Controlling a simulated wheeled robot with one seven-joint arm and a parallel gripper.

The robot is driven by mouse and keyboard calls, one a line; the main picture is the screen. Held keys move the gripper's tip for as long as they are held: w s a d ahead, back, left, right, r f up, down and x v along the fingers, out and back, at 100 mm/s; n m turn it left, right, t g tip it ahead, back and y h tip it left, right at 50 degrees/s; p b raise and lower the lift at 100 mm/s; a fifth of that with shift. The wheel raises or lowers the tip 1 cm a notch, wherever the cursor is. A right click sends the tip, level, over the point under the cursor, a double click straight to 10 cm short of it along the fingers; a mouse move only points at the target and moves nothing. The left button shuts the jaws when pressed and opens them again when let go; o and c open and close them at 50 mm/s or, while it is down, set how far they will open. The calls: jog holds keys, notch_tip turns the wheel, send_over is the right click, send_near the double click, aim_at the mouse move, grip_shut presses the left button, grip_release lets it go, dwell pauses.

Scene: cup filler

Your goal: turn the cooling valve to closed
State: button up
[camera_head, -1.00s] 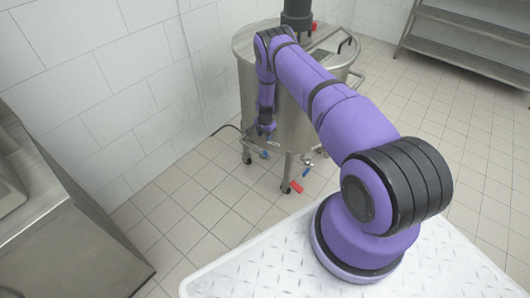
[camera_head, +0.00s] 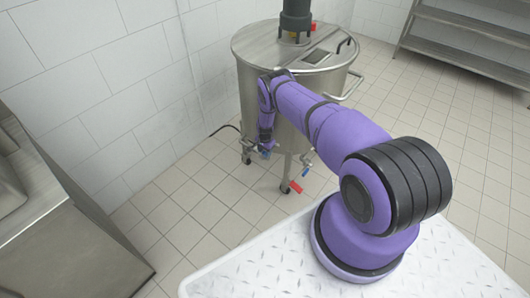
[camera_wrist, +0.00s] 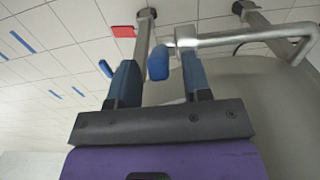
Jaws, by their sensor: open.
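A blue valve handle (camera_wrist: 158,62) shows in the wrist view, on a pipe fitting at the tank. My gripper (camera_wrist: 160,80) is open, and the handle appears between its fingertips, nearer the right finger; I cannot tell whether they touch. In the head view my gripper (camera_head: 265,149) hangs low at the left front of the steel tank (camera_head: 250,100) and partly hides the fitting there. A second blue handle (camera_head: 306,172) and a red handle (camera_head: 295,186) sit by the tank's front leg. No label shows which handle is the cooling valve.
A bent metal pipe (camera_wrist: 245,38) runs to the right of the handle in the wrist view, close to the right finger. The tiled floor (camera_head: 205,218) in front of the tank is clear. A white tiled wall (camera_head: 120,100) stands to the left.

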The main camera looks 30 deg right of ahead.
jog(key=shift+f, duration=0.2)
grip_shut()
